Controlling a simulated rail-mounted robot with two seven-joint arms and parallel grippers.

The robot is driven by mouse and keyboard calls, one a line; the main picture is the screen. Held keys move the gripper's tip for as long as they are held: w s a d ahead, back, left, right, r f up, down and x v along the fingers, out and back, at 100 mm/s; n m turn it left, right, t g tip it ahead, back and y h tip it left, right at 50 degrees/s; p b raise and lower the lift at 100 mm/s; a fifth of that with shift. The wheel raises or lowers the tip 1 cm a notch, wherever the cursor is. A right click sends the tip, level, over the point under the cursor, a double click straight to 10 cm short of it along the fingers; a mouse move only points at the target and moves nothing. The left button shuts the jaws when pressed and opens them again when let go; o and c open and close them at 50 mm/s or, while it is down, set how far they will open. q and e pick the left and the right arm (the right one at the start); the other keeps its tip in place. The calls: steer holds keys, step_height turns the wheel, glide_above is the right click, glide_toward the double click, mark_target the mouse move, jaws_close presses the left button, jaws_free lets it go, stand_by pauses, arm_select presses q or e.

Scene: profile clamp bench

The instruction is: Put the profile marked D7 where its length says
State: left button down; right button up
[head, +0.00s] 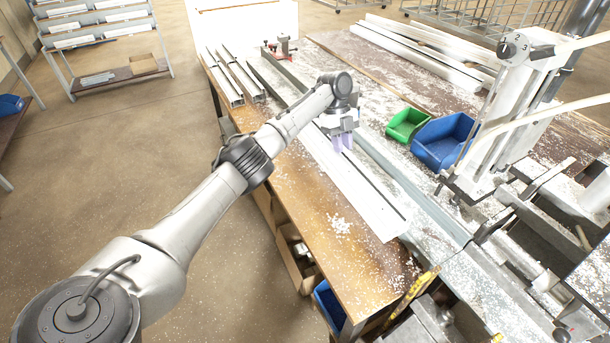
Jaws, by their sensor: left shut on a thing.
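A long white profile (368,197) lies lengthwise along the bench, its near end toward the front edge. My left gripper (342,146) is over its far part, fingers pointing down and shut on the profile. The gripper and wrist hide part of it. No D7 mark is readable in this view. Two shorter profiles (231,88) (248,82) lie side by side at the bench's far left. My right gripper is out of view.
A red clamp (283,46) stands at the far end of a dark rail. Green (407,124) and blue (443,140) bins sit right of the profile. A clamp machine (500,130) stands at right. More white profiles (425,50) lie behind. Wood at the left front is mostly clear, with white chips.

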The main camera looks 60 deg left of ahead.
arm_select(q)
steer(key=shift+s+a+f+b, duration=0.55)
steer(key=shift+s+a+f, duration=0.7)
steer(key=shift+f, duration=0.4)
steer(key=shift+s+a+f+b, duration=0.6)
steer(key=shift+s+a+f, duration=0.55)
steer(key=shift+f, duration=0.45)
steer(key=shift+s+a+f+b, duration=0.55)
steer(key=shift+s+a+f, duration=0.7)
steer(key=shift+f, duration=0.4)
steer(key=shift+w+f, duration=0.15)
steer(key=shift+f, duration=0.1)
steer(key=c, duration=1)
jaws_free()
